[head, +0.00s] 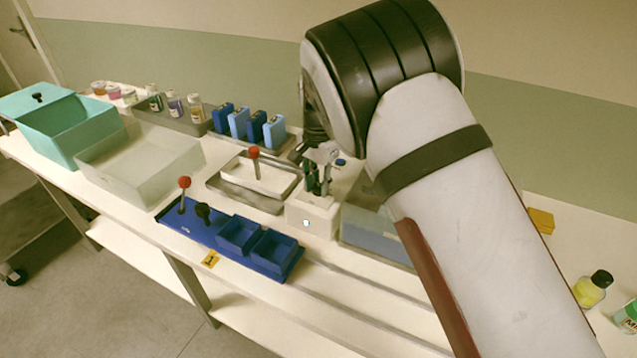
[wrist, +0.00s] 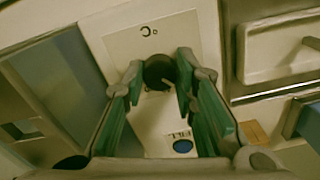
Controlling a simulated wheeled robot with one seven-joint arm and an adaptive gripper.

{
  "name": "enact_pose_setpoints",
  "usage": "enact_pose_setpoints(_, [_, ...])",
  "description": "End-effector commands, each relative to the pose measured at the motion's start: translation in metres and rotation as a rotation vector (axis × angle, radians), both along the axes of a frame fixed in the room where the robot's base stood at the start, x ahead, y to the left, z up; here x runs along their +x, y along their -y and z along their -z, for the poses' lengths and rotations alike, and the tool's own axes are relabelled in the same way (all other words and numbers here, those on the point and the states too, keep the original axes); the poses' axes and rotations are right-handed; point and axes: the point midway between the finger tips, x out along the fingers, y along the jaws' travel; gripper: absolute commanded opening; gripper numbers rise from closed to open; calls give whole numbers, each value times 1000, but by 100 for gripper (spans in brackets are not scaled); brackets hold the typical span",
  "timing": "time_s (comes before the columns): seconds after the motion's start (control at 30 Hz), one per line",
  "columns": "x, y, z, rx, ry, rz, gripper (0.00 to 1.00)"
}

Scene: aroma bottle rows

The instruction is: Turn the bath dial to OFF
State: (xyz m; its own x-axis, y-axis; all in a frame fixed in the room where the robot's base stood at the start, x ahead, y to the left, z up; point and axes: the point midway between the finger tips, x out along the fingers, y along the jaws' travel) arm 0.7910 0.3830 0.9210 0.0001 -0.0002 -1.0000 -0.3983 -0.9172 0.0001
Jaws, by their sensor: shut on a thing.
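The bath dial (wrist: 158,71) is a dark round knob on a pale panel (wrist: 125,42) in the wrist view. My gripper (wrist: 158,76) has green-padded fingers on either side of the knob and is shut on it. An upside-down "°C" mark shows above the knob. No OFF mark is readable, and I cannot tell the dial's setting. In the head view, my gripper (head: 319,188) points down onto a white control box (head: 312,219), and its fingers hide the dial. A bluish bath tank (head: 372,240) stands right of the box.
A blue FILL button (wrist: 182,146) sits near the dial. A steel tray (head: 243,199) and a red-knobbed lever (head: 255,153) stand left of my gripper. A blue tray (head: 187,219) is in front. Blue blocks (head: 247,124) stand behind. My arm covers the right side.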

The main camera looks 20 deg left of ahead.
Motion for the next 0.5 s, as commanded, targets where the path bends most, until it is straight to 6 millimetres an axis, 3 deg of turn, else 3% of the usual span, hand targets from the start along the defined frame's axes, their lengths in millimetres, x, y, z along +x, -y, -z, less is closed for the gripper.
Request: enact_pose_setpoints(0.5, [1, 0, 1, 3, -1, -313, 0])
